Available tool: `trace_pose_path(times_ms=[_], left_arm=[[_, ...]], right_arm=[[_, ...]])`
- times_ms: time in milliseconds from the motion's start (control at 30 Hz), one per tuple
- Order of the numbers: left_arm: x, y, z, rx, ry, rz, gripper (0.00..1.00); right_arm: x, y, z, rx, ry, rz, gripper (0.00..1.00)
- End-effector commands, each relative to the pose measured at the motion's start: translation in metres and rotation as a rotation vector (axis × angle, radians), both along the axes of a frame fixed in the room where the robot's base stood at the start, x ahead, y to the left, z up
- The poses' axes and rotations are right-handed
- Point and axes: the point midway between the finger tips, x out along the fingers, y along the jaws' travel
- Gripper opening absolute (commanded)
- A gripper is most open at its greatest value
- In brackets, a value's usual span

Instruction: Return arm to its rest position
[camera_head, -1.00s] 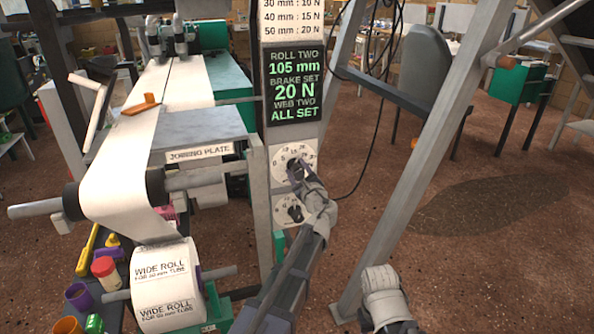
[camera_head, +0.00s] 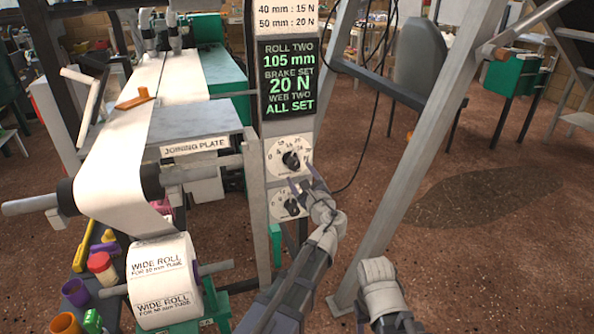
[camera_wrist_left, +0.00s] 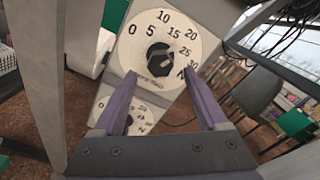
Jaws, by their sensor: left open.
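My left gripper (camera_head: 300,188) is open and empty, just in front of the dial panel and below the upper dial (camera_head: 290,159). In the left wrist view its two purple fingers (camera_wrist_left: 158,105) stand apart, with the upper dial (camera_wrist_left: 140,35) beyond and between them, not touched as far as I can see. The lower dial (camera_head: 290,204) is partly behind the gripper. The black display (camera_head: 288,80) above reads 105 mm, 20 N and ALL SET. My right arm (camera_head: 382,290) shows at the bottom, but its fingers are not visible.
A joining plate (camera_head: 195,145), white web and wide roll (camera_head: 162,285) are on the left. Cups (camera_head: 75,292) and small items lie at lower left. A black cable hangs beside the panel. Open floor lies to the right.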

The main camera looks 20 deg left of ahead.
Motion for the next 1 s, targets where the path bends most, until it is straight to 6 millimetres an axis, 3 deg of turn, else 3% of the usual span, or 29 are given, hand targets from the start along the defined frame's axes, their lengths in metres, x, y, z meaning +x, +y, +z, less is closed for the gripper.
trace_pose_path(times_ms=[400, 533, 667, 767, 900, 1000], left_arm=[[-0.005, -0.002, -0.001, -0.008, -0.001, 0.004, 0.76], [-0.020, 0.003, -0.017, -0.152, -0.012, 0.051, 0.76], [-0.060, 0.006, -0.063, -0.501, -0.028, 0.194, 0.76], [-0.102, -0.003, -0.109, -0.808, -0.022, 0.361, 0.76], [-0.164, -0.032, -0.164, -1.154, 0.023, 0.621, 0.76], [-0.203, -0.057, -0.189, -1.318, 0.070, 0.793, 0.76]], right_arm=[[0.000, 0.000, 0.000, 0.000, 0.000, 0.000, 0.51], [0.000, 0.000, 0.000, 0.000, 0.000, 0.000, 0.51], [0.000, 0.000, 0.000, 0.000, 0.000, 0.000, 0.51], [0.000, 0.000, 0.000, 0.000, 0.000, 0.000, 0.51], [0.000, 0.000, 0.000, 0.000, 0.000, 0.000, 0.51], [0.000, 0.000, 0.000, 0.000, 0.000, 0.000, 0.51]])
